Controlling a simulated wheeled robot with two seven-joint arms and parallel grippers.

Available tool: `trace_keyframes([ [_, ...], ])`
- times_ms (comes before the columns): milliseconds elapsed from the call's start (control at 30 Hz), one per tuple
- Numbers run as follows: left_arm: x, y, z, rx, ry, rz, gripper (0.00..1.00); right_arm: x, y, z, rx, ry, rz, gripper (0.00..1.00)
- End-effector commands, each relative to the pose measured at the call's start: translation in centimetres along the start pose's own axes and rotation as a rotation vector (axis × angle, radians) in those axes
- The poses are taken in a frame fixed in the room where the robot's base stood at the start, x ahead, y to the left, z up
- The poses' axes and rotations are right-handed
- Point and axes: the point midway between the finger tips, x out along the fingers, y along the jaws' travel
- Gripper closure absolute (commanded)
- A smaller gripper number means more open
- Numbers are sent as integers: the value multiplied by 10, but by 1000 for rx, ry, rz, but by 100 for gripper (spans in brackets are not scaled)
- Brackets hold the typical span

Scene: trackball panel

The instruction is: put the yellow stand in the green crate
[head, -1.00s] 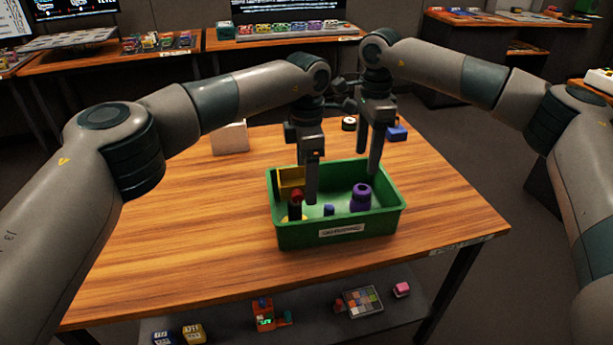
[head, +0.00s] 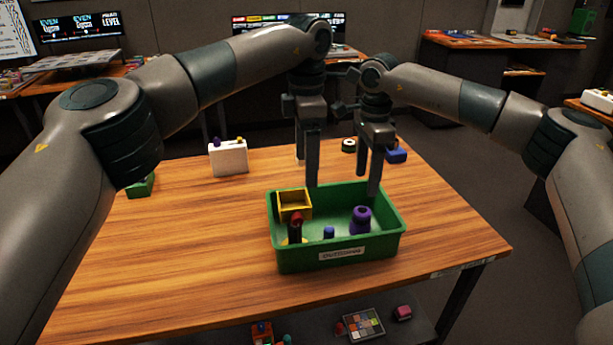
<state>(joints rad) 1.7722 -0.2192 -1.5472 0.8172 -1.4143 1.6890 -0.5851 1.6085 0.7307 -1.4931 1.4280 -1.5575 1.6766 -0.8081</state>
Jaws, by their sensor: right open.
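The yellow stand (head: 294,198), a square open-topped piece, sits inside the green crate (head: 335,262) at its back left corner. Its lower part is partly hidden by a dark red knobbed object (head: 296,222). My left gripper (head: 307,175) is above the crate's back rim, just right of the stand and apart from it; its fingers look parted and empty. My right gripper (head: 367,182) is open and empty, with its fingertips over the back right part of the crate.
A purple knobbed piece (head: 360,220) and a small blue peg (head: 329,233) are also in the crate. A white box (head: 228,158), a green block (head: 141,186) and a blue block (head: 397,156) stand on the table. The table's left middle is clear.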

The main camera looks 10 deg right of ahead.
Motion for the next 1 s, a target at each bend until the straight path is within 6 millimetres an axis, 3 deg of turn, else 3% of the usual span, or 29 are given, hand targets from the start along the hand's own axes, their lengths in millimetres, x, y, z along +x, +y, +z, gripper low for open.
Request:
trace_keyframes([
  [233,-15,0,0,1,0,-1,27,0,0,0,0,0,0,45],
  [1000,-15,0,0,1,0,-1,27,0,0,0,0,0,0,45],
])
